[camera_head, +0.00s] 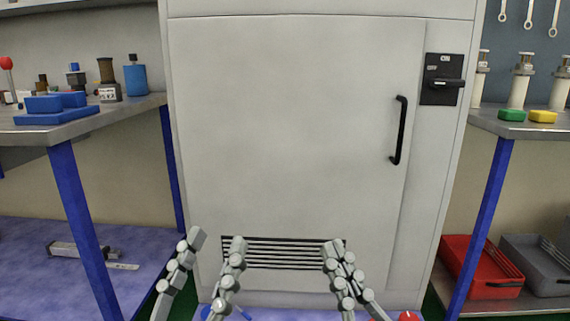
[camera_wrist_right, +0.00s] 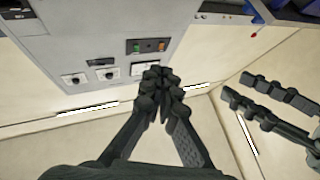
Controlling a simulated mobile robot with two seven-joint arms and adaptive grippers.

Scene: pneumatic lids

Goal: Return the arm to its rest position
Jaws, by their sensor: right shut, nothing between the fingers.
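My left gripper (camera_head: 216,242) is low in the head view, in front of the cabinet's lower left. Its two grey fingers stand apart with nothing between them. It also shows at the right edge of the right wrist view (camera_wrist_right: 262,108). My right gripper (camera_head: 335,250) is low in the head view, right of the left one, in front of the vent. Its fingertips are together. In the right wrist view its dark fingers (camera_wrist_right: 162,78) meet with nothing between them. Both grippers are clear of the benches in the head view.
A tall grey cabinet (camera_head: 290,120) with a black handle (camera_head: 398,130) and switch (camera_head: 442,80) stands ahead. A left bench (camera_head: 130,108) bears blue blocks (camera_head: 55,103) and bottles. A right bench (camera_head: 535,130) bears green and yellow blocks. A red bin (camera_head: 480,265) stands below.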

